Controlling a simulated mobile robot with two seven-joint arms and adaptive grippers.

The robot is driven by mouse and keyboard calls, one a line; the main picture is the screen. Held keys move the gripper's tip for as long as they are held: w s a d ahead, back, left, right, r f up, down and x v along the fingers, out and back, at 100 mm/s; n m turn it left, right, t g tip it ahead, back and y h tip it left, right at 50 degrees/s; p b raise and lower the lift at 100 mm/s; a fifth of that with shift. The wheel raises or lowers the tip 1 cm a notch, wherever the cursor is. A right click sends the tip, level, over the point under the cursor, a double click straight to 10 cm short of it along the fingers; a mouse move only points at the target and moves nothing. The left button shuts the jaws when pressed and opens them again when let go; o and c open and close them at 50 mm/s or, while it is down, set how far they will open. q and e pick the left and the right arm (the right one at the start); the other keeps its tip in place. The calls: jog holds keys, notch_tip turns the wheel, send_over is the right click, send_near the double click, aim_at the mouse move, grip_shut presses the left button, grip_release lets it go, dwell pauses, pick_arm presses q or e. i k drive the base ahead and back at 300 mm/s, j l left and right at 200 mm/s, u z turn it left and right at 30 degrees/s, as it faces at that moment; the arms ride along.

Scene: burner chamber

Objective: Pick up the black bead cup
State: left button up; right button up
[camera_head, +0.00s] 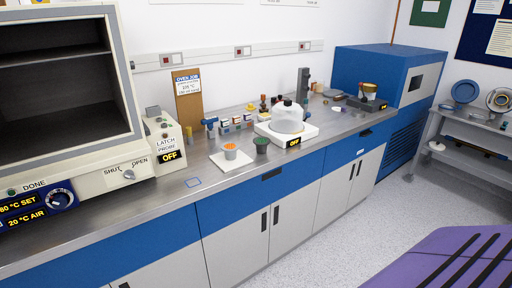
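A small dark cup (262,145), near black with a greenish top, stands upright on the steel bench, just right of a white tile. It is the only cup here that looks black; its contents are too small to make out. A grey cup with orange beads (230,152) stands on the white tile (224,163) to its left. Neither of my grippers is in view.
A white device with an OFF label (276,136) carries a round white vessel (287,118) right behind the dark cup. Small jars and boxes line the wall. The oven (130,172) is at left. The bench front between oven and tile is mostly clear.

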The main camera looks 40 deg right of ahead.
aim_at(261, 143)
jog(key=i+l, duration=0.1)
jog(key=l, duration=0.35)
jog(key=i+l+z, duration=0.1)
jog(key=l, duration=0.3)
jog(key=i+l, duration=0.1)
jog(key=l, duration=0.35)
jog(key=i+l+z, duration=0.1)
jog(key=l, duration=0.35)
jog(key=i+l, duration=0.1)
jog(key=l, duration=0.3)
jog(key=i+l+z, duration=0.1)
jog(key=l, duration=0.35)
